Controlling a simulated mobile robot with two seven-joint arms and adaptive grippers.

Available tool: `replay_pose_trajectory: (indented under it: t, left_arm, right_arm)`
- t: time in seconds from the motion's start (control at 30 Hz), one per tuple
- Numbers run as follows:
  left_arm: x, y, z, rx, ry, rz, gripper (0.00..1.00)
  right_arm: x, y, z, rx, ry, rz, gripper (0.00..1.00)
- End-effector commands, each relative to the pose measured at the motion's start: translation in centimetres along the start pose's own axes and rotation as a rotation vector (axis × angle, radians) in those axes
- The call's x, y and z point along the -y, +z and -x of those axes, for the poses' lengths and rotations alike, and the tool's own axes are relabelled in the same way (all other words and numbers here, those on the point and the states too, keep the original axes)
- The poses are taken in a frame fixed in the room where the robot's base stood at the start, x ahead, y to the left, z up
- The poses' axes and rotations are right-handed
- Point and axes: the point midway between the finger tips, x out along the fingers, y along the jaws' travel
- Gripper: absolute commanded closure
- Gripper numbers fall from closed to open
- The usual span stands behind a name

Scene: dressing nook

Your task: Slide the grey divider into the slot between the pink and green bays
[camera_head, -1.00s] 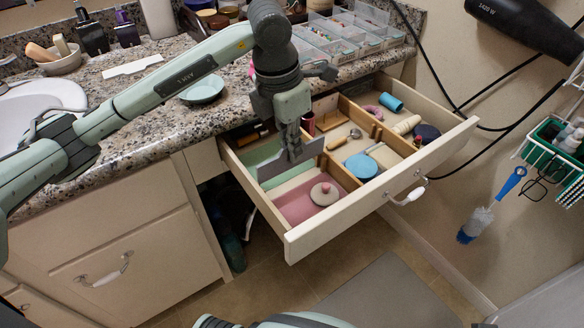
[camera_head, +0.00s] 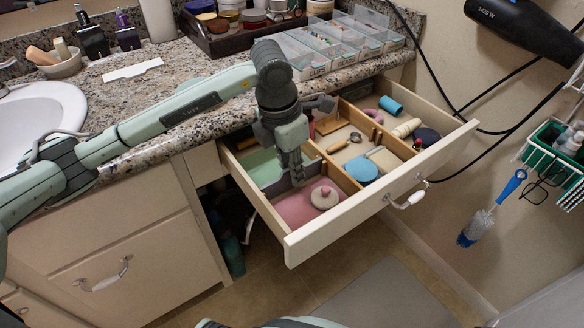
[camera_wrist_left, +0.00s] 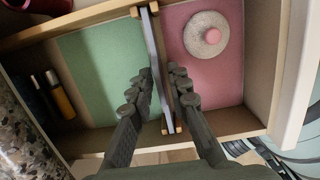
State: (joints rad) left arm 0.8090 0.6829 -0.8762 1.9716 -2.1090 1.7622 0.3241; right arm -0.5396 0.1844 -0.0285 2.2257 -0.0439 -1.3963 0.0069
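The grey divider (camera_wrist_left: 153,45) stands on edge between the green bay (camera_wrist_left: 100,65) and the pink bay (camera_wrist_left: 228,75) of the open drawer. In the left wrist view its ends meet the small wooden guides at both walls. How deep it sits is hard to tell. In the head view it also shows low beside my fingers (camera_head: 279,187). My left gripper (camera_head: 291,178) is over it, with one finger on each side. In the left wrist view the fingers (camera_wrist_left: 161,76) look slightly apart from it. My right gripper is not in view.
A round pink-knobbed lid (camera_head: 324,196) lies in the pink bay. The drawer front (camera_head: 370,196) borders the near side; the granite counter (camera_head: 150,125) is behind.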

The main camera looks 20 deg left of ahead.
Motion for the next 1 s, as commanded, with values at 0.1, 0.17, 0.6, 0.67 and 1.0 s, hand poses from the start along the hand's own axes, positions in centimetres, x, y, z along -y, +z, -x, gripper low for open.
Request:
replay_pose_trajectory:
  t: [0.1, 0.17, 0.6, 0.67, 1.0]
  left_arm:
    - [0.0, 0.0, 0.0, 0.000, 0.000, 0.000, 0.74]
    - [0.0, 0.0, 0.0, 0.000, 0.000, 0.000, 0.74]
    - [-0.1, 0.2, 3.8, 0.005, 0.004, -0.001, 0.74]
    - [-0.1, 0.1, 5.2, 0.005, 0.004, -0.001, 0.74]
    - [-0.1, 0.1, 11.2, 0.002, 0.002, 0.000, 0.74]
  right_arm:
    - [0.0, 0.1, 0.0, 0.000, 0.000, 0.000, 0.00]
    - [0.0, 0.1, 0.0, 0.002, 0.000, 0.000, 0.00]
    - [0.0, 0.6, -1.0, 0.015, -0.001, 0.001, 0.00]
    - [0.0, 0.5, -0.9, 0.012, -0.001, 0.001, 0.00]
    - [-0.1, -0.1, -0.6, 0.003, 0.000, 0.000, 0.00]
